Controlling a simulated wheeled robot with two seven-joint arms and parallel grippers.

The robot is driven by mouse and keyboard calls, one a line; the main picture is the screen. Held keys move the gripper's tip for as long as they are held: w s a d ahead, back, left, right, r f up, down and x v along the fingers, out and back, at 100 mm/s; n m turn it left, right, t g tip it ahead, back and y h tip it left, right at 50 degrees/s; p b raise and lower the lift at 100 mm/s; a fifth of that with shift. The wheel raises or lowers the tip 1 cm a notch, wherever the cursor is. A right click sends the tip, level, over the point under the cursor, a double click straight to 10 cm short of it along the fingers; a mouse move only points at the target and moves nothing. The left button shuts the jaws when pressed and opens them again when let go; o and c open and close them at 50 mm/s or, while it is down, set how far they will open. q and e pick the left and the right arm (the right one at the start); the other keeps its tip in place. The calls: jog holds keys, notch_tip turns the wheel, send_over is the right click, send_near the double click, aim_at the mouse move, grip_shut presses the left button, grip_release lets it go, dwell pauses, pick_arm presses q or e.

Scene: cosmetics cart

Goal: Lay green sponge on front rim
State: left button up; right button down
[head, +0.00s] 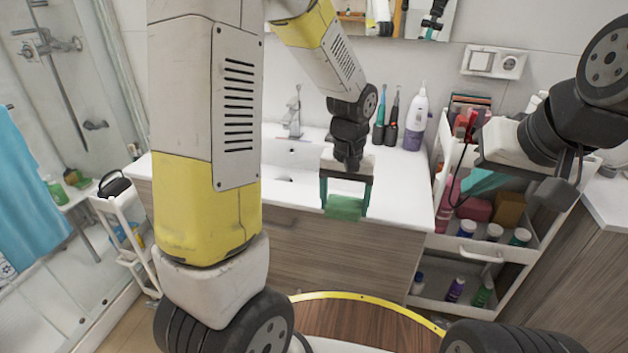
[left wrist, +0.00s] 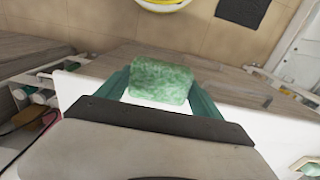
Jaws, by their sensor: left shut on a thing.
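The green sponge (head: 343,208) is held between the two teal fingers of my left gripper (head: 345,200). It hangs at the front edge of the white washbasin, in front of the wooden cabinet face. The sponge (left wrist: 160,81) also shows between the fingers in the left wrist view, with a strip of white rim (left wrist: 150,104) just below it. I cannot tell whether the sponge touches the front rim (head: 392,217). My right gripper (head: 484,182) is over the cart at the right; its fingers are mostly hidden.
A white cart (head: 448,240) with bottles and sponges stands right of the basin. Two electric toothbrushes (head: 385,125) and a purple-white bottle (head: 416,120) stand at the back of the counter. The tap (head: 293,115) is behind the bowl. The counter right of my left gripper is clear.

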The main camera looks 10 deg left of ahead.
pick_arm(q)
send_over(315, 196)
jog(key=shift+s+d+f, duration=0.1)
jog(key=shift+f, duration=2.4)
jog(key=shift+f, duration=0.1)
jog(key=o, duration=1.2)
